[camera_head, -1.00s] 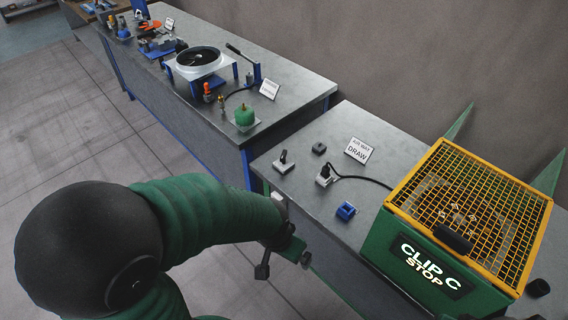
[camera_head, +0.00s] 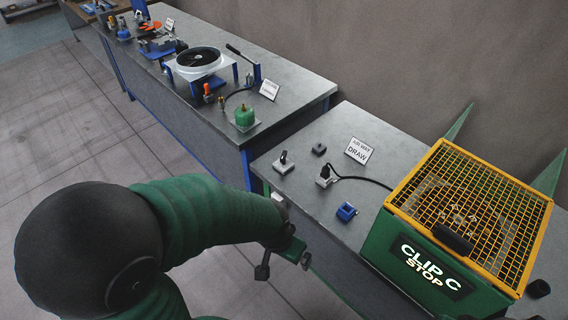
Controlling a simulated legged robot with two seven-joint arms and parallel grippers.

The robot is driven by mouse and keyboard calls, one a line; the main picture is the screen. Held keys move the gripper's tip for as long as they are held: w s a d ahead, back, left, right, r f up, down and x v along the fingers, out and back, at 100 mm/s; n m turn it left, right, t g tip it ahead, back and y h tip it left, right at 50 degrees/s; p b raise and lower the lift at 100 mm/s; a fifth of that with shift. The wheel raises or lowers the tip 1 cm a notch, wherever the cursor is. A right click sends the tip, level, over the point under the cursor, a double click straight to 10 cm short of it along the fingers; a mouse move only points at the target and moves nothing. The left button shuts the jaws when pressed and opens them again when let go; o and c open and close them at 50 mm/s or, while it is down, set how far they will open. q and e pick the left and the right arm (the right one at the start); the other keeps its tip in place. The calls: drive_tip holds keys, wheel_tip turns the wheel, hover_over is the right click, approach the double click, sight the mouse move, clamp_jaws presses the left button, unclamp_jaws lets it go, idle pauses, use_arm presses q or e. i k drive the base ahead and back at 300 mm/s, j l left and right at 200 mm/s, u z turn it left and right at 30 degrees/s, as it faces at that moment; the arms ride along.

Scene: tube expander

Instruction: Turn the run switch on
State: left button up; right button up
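Two small switch-like units stand on the near grey bench: a grey block with an upright dark lever (camera_head: 283,162) and a pale block with a black top (camera_head: 325,176) joined to a black cable. No label marks either as the run switch. My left gripper (camera_head: 284,266) is off the bench's front edge, below and apart from both units. Its two dark fingertips are spread, with nothing seen between them. My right gripper is not in view.
A blue block (camera_head: 346,212), a small dark block (camera_head: 319,148) and a "DRAW" sign (camera_head: 358,151) are on the near bench. A black cable (camera_head: 365,180) runs to the machine. The farther bench (camera_head: 290,95) holds a round white-rimmed device (camera_head: 200,64) and tools.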

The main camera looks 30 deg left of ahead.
sight(282, 159)
drive_tip(key=i+j, duration=0.15)
drive_tip(key=j, duration=0.3)
drive_tip(key=i+j, duration=0.2)
drive_tip(key=j, duration=0.25)
drive_tip(key=i+j, duration=0.15)
drive_tip(key=j, duration=0.3)
drive_tip(key=i+j, duration=0.2)
drive_tip(key=j, duration=0.25)
drive_tip(key=i+j, duration=0.15)
drive_tip(key=j, duration=0.3)
drive_tip(key=i+j, duration=0.15)
drive_tip(key=j, duration=0.3)
drive_tip(key=i+j, duration=0.2)
drive_tip(key=j, duration=0.25)
drive_tip(key=i+j, duration=0.15)
drive_tip(key=j, duration=0.3)
